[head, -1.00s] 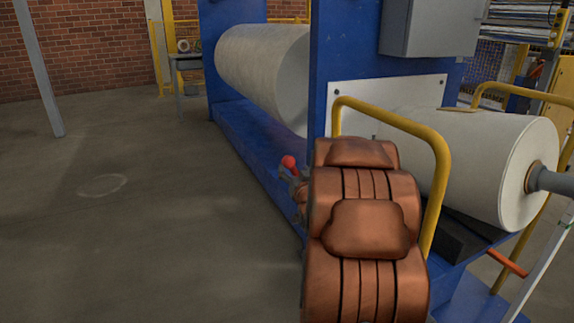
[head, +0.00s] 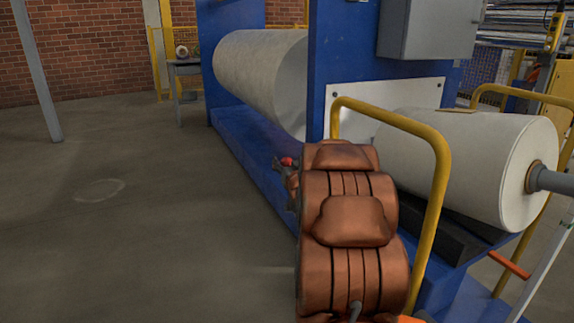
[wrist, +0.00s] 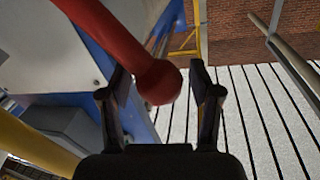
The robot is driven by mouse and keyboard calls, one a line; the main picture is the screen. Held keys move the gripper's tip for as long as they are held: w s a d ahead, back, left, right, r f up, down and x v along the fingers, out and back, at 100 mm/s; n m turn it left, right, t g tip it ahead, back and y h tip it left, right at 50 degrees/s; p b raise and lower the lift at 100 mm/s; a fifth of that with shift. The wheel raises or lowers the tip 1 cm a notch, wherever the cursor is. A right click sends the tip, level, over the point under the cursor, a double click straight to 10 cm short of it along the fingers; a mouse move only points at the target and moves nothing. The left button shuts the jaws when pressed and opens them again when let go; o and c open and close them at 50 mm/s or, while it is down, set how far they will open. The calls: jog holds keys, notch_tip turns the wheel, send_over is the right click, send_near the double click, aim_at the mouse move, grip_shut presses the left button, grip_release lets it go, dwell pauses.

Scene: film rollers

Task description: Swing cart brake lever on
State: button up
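A red lever (wrist: 112,32) with a round knob (wrist: 159,83) at its end comes down from the top left in the wrist view. My gripper (wrist: 160,69) is open, with the knob between its two fingertips. Gaps show on both sides of the knob, so it does not look clamped. In the head view the red knob (head: 287,161) is small and partly covered by my gripper (head: 281,168), beside the blue machine base. My brown arm hides the rest of the lever and what it is mounted on.
A blue machine frame (head: 340,45) holds a large white roll (head: 262,68). Another white roll (head: 470,160) lies at right behind a yellow rail (head: 443,190). An orange-red bar (head: 510,264) shows low at right. The floor (head: 130,240) at left is clear.

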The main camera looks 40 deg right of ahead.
grip_shut()
dwell(0.3)
